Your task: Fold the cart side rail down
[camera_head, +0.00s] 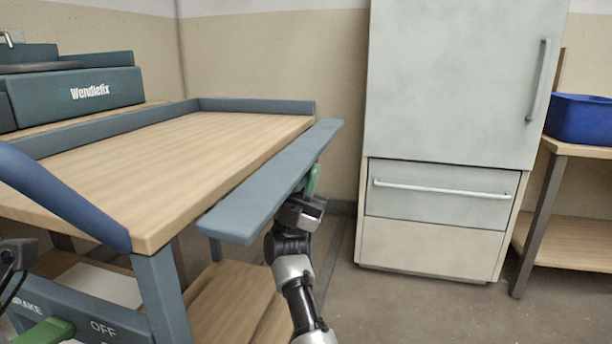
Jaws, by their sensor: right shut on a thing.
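The cart side rail (258,198) is a long blue-grey board along the right side of the wooden cart top (180,150). It sits outward of the top's edge, with its broad face showing, and looks tilted outward rather than upright. My right gripper (309,200) is at the rail's outer side, toward its far half. It is shut on a green handle (313,180), which is partly hidden by the rail and the gripper. My left gripper cannot be made out; only a dark mechanical part shows at the left edge.
A brake panel with a green lever (45,332) is at the cart's near end, by the word OFF. A pale cabinet (450,80) with a drawer stands right of the rail. A blue bin (580,120) rests on a shelf at far right. Floor between is clear.

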